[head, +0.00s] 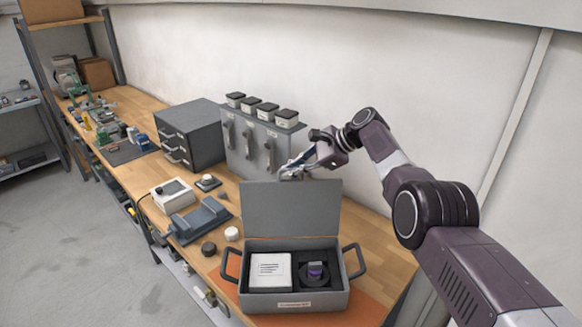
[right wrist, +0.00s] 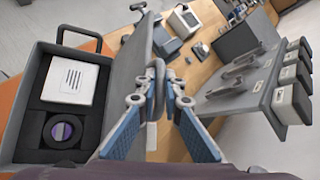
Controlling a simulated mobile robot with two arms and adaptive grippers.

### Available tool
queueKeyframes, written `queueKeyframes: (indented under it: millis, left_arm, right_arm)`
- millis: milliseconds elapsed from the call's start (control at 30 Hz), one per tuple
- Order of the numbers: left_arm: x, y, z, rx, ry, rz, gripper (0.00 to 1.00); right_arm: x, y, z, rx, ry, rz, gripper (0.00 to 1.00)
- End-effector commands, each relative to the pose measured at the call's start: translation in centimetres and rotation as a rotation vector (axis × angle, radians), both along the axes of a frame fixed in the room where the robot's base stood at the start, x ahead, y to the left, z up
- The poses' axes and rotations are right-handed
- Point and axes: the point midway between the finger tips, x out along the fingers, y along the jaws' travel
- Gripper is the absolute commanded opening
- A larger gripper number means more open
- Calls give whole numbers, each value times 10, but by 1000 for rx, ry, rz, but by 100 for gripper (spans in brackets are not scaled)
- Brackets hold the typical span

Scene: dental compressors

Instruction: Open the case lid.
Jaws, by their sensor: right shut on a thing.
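The grey case (head: 295,303) stands on an orange mat at the front of the bench. Its lid (head: 290,207) is raised and stands roughly upright at the back of the case, so the inside shows. My right gripper (head: 296,170) is at the lid's top edge. In the right wrist view its fingers (right wrist: 160,90) are shut on a grey loop-shaped part at the edge of the lid (right wrist: 136,60); the exact contact is partly hidden by the fingers. Inside the case are a white block (head: 269,271) and a round dark piece with a purple centre (head: 316,271). My left gripper is not in view.
Behind the lid stands a grey panel (head: 258,150) with handles and several black-topped jars. A dark drawer cabinet (head: 195,135), a white device (head: 172,194) and a grey cradle (head: 201,222) are to the left. Small round pieces lie left of the case.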

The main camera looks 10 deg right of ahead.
Motion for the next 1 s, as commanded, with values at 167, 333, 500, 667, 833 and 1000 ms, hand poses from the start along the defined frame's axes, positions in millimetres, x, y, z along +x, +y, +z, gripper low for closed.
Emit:
queueKeyframes:
  millis: [167, 333, 500, 667, 833, 1000]
  left_arm:
    - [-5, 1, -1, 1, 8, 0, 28]
    - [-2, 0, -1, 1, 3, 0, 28]
    - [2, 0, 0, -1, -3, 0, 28]
    - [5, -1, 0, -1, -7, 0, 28]
    - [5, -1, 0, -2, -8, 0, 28]
    - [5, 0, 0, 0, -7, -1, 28]
  right_arm:
    - [-6, 3, -9, -3, 26, 8, 0]
    - [-6, 3, -10, -3, 30, 9, 0]
    - [-7, 3, -11, -3, 30, 9, 0]
    - [-7, 3, -11, -3, 31, 10, 22]
    - [-6, 3, -9, -1, 27, 7, 26]
    - [-4, 2, -6, -1, 22, 5, 26]
